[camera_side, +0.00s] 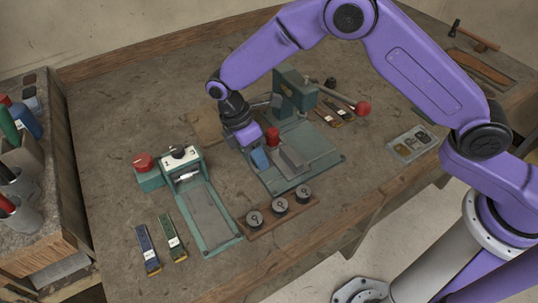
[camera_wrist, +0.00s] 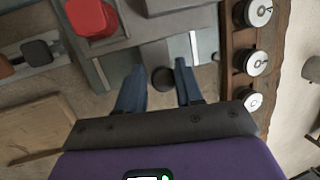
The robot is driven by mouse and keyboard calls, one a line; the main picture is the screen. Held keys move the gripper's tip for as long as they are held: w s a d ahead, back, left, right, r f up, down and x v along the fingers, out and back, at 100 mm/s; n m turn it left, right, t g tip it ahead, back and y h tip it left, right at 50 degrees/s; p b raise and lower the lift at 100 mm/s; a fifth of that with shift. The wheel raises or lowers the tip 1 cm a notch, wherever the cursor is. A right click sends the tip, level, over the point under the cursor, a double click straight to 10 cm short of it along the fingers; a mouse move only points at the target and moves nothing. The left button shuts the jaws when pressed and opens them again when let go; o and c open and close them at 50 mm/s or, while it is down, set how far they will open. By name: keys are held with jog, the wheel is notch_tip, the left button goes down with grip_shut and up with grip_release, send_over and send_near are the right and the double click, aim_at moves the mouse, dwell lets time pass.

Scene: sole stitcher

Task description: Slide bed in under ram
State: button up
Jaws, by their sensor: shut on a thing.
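The teal press (camera_side: 294,92), which carries the ram, stands behind a flat teal base plate (camera_side: 322,150). A grey block-shaped bed (camera_side: 291,157) sits on this base, in front of the press and not under its head. My gripper (camera_side: 260,160) is low at the left side of the base, beside the bed. In the wrist view my blue fingers (camera_wrist: 158,82) are close around a small dark round knob (camera_wrist: 163,77) at the near edge of the bed's grey plate (camera_wrist: 155,53). The ram's lower end is hidden behind my arm.
A red cap (camera_side: 272,136) stands beside my gripper; it also shows in the wrist view (camera_wrist: 92,18). A wooden rack of round spools (camera_side: 279,207) lies in front. A second teal machine (camera_side: 205,205) stands left. The press lever ends in a red ball (camera_side: 363,108).

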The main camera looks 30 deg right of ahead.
aim_at(295, 151)
jog(key=shift+s+d+f, duration=0.4)
jog(key=shift+s+f, duration=0.15)
jog(key=shift+f, duration=0.05)
jog(key=shift+d, duration=2)
jog(key=shift+w, duration=0.1)
jog(key=shift+d, duration=2.4)
jog(key=o, duration=0.5)
jog(key=shift+o, duration=0.5)
jog(key=shift+r, duration=0.25)
jog(key=shift+w+a+r, duration=0.1)
jog(key=shift+w+r, duration=0.05)
jog(key=shift+r, duration=3)
